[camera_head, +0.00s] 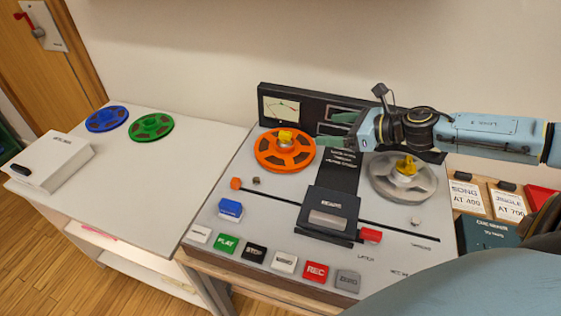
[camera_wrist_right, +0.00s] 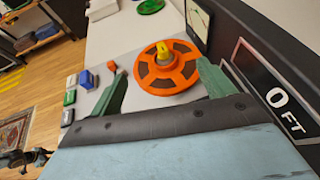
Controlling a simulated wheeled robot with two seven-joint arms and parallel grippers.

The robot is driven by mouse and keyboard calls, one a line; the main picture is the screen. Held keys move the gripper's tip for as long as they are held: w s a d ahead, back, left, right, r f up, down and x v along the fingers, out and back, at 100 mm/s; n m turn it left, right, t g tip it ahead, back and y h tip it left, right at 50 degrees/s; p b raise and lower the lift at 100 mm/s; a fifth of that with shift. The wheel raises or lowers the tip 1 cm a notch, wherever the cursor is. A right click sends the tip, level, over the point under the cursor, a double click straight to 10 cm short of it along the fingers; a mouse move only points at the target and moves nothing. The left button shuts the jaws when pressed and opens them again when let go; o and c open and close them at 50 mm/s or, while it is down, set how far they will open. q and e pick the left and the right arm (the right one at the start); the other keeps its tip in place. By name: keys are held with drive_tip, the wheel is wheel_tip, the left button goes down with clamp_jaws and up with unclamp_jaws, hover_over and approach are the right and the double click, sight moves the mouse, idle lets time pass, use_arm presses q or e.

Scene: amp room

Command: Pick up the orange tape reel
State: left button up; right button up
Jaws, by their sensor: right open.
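The orange tape reel (camera_head: 285,152) lies flat on the left spindle of the tape machine (camera_head: 262,212), with a yellow knob (camera_head: 287,136) at its centre. My right gripper (camera_head: 330,142) comes in from the right, above the machine, with its green fingertips close to the reel's right side. In the right wrist view the orange reel (camera_wrist_right: 167,68) shows ahead, between and beyond the two spread green fingers (camera_wrist_right: 163,85). The right gripper is open and empty. I cannot tell whether a finger touches the reel. My left gripper is not in view.
A grey reel (camera_head: 400,182) with a yellow knob sits on the right spindle, beneath my right arm. The upright meter panel (camera_head: 281,107) stands behind the orange reel. Blue (camera_head: 106,118) and green (camera_head: 151,127) reels and a white box (camera_head: 52,160) are on the left table, which has free room.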

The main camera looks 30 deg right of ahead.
wheel_tip(320, 180, down, 4)
drive_tip(key=b, duration=0.2)
approach(290, 143)
drive_tip(key=shift+w+a+r, duration=0.1)
drive_tip(key=shift+w+a, duration=0.15)
drive_tip(key=shift+w, duration=0.25)
drive_tip(key=shift+w+a+r, duration=0.1)
drive_tip(key=shift+w+a, duration=0.2)
drive_tip(key=shift+w, duration=0.2)
drive_tip(key=shift+x, duration=0.9)
drive_tip(key=shift+w+a+f+p, duration=0.2)
drive_tip(key=shift+w+f+p, duration=0.05)
drive_tip(key=shift+f+p, duration=0.15)
drive_tip(key=shift+f+x, duration=0.1)
drive_tip(key=shift+x, duration=1.25)
drive_tip(key=shift+f+x, duration=0.15)
drive_tip(key=shift+x, duration=1.2)
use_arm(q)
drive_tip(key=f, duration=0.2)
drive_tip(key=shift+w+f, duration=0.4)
use_arm(e)
drive_tip(key=shift+s+d, duration=0.1)
drive_tip(key=shift+d, duration=0.05)
